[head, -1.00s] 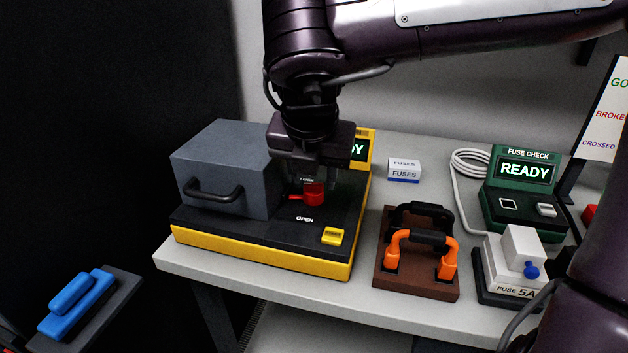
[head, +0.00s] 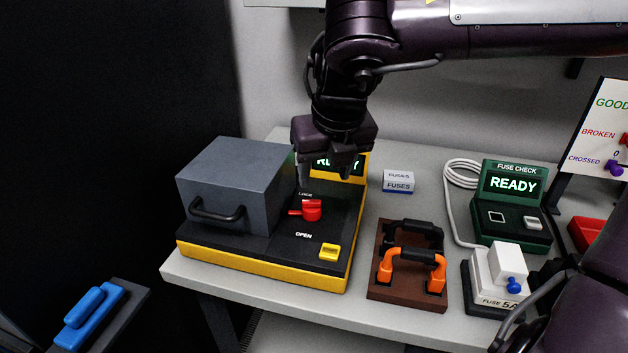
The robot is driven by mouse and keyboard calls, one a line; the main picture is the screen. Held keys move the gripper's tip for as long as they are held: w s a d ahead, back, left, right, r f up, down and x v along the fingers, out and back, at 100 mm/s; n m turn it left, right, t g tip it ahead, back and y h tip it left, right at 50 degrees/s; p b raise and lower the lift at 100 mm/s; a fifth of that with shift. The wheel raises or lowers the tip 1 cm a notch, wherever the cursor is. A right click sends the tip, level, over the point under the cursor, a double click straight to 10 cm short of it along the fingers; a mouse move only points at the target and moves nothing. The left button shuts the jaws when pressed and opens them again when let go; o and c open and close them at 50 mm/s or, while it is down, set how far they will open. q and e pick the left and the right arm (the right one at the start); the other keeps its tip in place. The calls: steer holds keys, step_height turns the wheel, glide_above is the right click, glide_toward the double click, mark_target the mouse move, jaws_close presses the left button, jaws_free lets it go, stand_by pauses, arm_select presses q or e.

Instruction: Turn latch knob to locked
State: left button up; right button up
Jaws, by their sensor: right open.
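The red latch knob (head: 311,210) sits on the black top of the yellow-based tester (head: 262,270), between the LOCK label above it and the OPEN label below it. Its pointer sticks out to the left, so it lines up with neither label. A grey box cover with a black handle (head: 235,178) stands left of the knob. My right gripper (head: 330,178) is open and empty above and behind the knob, pointing down and apart from it. It partly hides the tester's READY screen (head: 345,166). My left gripper is not in view.
A yellow button (head: 329,252) is at the tester's front right. A brown block with orange and black handles (head: 385,295), a fuse block (head: 500,275), a green fuse checker (head: 512,205) and a small fuses box (head: 398,181) stand to the right. A blue-handled piece (head: 88,318) is at lower left.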

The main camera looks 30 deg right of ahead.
mark_target(315, 202)
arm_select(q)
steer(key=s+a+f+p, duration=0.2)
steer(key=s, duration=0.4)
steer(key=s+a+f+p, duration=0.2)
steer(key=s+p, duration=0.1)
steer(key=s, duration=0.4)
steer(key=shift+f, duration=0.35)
arm_select(e)
steer(key=shift+w+a+f+n+y, duration=0.1)
steer(key=shift+w+f+n+y, duration=0.35)
steer(key=shift+f+n, duration=0.95)
steer(key=shift+w+a+f+n+y, duration=0.2)
steer(key=shift+f+n+y, duration=0.7)
steer(key=shift+n, duration=0.85)
steer(key=shift+w+a+f+n+y, duration=0.1)
steer(key=shift+w+f+n+y, duration=0.25)
steer(key=shift+f+n, duration=1.15)
